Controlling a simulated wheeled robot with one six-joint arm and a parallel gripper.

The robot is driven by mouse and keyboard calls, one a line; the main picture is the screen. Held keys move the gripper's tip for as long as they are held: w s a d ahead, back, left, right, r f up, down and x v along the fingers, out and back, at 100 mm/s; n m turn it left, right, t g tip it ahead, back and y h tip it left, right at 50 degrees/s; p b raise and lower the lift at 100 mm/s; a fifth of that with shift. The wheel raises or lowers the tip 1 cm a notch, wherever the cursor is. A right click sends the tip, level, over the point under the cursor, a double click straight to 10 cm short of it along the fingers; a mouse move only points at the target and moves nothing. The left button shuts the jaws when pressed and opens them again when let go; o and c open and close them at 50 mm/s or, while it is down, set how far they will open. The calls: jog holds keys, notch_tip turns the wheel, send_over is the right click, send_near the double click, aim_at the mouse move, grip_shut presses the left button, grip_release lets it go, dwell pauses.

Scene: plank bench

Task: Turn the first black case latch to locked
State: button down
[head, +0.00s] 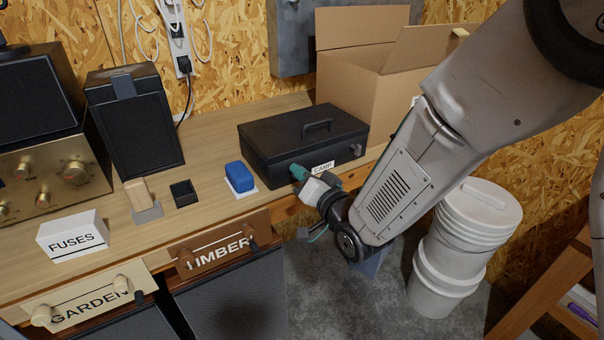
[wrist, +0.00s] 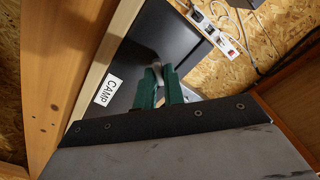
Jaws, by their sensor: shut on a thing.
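The black case (head: 268,137) lies closed on the bench, its handle on top and a CAMP label (head: 323,167) on its front. My gripper (head: 297,171) reaches the left part of the case front, left of the label. In the wrist view, its green fingers (wrist: 158,82) are shut on a small grey latch (wrist: 157,68) on the case front (wrist: 128,75). The fingers mostly hide the latch, so I cannot tell its turn position. A second small latch (head: 357,149) shows at the right of the case front.
A blue block (head: 239,176) on a white base stands left of the case. A small black open box (head: 183,193) and a FUSES box (head: 72,236) stand further left. A cardboard box (head: 350,70) stands behind. White buckets (head: 470,225) stand on the floor at right.

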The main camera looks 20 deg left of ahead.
jog(key=shift+w+d+f+m, duration=0.1)
jog(key=shift+f+m, duration=0.05)
jog(key=shift+m, duration=4.85)
jog(key=c, duration=1.5)
grip_release()
jog(key=v, duration=0.8)
